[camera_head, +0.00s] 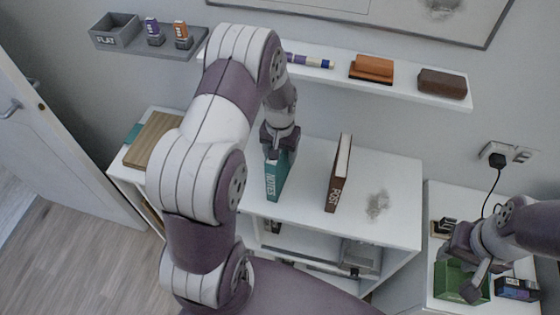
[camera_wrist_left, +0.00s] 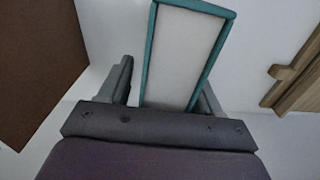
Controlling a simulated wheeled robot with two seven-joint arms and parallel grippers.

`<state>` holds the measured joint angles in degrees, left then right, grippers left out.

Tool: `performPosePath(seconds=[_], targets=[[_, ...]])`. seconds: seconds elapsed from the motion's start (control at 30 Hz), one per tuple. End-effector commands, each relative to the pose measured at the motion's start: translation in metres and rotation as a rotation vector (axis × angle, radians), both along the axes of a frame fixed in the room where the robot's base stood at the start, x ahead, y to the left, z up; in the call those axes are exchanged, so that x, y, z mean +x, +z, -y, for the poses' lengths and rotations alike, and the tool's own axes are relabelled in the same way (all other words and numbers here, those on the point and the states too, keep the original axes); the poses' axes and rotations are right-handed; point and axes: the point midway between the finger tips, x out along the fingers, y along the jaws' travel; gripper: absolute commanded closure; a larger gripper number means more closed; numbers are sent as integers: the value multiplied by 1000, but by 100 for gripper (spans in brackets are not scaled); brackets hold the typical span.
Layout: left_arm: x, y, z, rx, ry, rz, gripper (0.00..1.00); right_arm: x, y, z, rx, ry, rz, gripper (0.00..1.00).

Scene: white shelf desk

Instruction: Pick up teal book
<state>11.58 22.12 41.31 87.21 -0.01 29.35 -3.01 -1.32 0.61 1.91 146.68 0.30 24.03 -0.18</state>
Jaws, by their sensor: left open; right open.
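The teal book (camera_head: 275,180), with NOTES on its spine, stands upright on the white shelf desk in the head view. My left gripper (camera_head: 279,153) is over the top of it, coming down from above. In the left wrist view the teal book (camera_wrist_left: 188,52) shows its pale page edge between the two open fingers of my left gripper (camera_wrist_left: 163,85). I cannot tell whether the fingers touch it. My right gripper (camera_head: 466,262) is open at the far right, above a green box.
A brown book (camera_head: 339,175) marked POST stands to the right on the desk (camera_head: 395,180). A wooden board (camera_head: 153,140) lies at the left. A wall shelf (camera_head: 430,98) with erasers is behind. The green box (camera_head: 452,283) stands at the lower right.

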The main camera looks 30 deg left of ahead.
Motion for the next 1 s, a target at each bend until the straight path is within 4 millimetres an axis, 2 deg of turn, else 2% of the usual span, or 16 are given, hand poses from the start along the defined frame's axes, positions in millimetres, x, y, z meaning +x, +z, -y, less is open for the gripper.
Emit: performPosePath(seconds=[0.03, 0.2, 0.23, 1.0], targets=[[0, 0, 0, 0, 0, 0, 36, 0, 0, 0, 0, 0, 0, 57], [0, 0, 0, 0, 0, 0, 92, 0, 0, 0, 0, 0, 0, 57], [0, 0, 0, 0, 0, 0, 100, 0, 0, 0, 0, 0, 0, 57], [1, 1, 0, 0, 0, 2, 100, 0, 0, 0, 0, 0, 0, 57]])
